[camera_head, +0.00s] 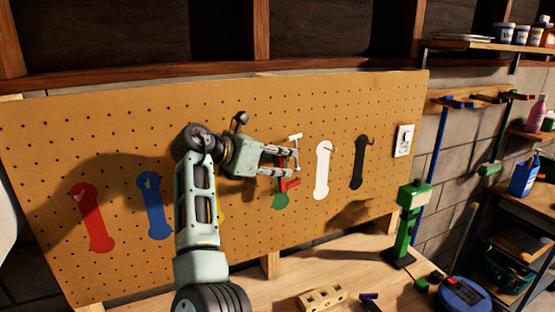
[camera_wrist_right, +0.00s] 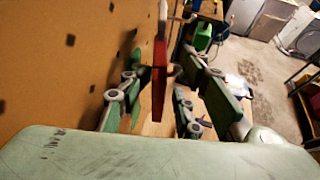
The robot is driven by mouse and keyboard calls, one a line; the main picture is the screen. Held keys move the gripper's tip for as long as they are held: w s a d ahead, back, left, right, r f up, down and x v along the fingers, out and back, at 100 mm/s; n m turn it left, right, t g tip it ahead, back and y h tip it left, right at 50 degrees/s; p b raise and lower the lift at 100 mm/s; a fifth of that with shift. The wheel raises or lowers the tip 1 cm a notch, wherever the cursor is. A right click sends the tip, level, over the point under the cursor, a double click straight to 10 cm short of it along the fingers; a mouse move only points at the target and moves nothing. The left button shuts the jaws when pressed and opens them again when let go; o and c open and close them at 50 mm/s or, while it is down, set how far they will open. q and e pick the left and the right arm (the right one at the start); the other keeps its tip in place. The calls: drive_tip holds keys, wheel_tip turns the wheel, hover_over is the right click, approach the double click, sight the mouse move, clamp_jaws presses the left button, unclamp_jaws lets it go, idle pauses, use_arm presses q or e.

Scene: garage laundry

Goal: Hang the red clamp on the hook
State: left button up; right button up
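The red clamp (camera_head: 290,184) is in my right gripper (camera_head: 283,160), in front of the green outline (camera_head: 281,200) on the pegboard. It also shows in the wrist view (camera_wrist_right: 159,85), upright between the two fingers (camera_wrist_right: 160,72), whose tips appear to press on it from both sides. A pale bar at its upper end sticks up past the fingers. The red outline (camera_head: 91,220) is at the far left of the pegboard, with a small hook (camera_head: 82,190) near its top. The clamp is well right of that hook. My left gripper is not in view.
The pegboard (camera_head: 120,120) also bears blue (camera_head: 154,208), white (camera_head: 322,172) and black (camera_head: 359,163) outlines; a yellow one is mostly hidden by my arm. A green stand (camera_head: 405,222) and small items stand on the workbench (camera_head: 290,285) below. Shelves (camera_head: 490,46) are at right.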

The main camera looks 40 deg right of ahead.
drive_tip(key=shift+d+f, duration=0.1)
drive_tip(key=shift+f, duration=0.1)
drive_tip(key=v, duration=1.2)
drive_tip(key=shift+r, duration=0.2)
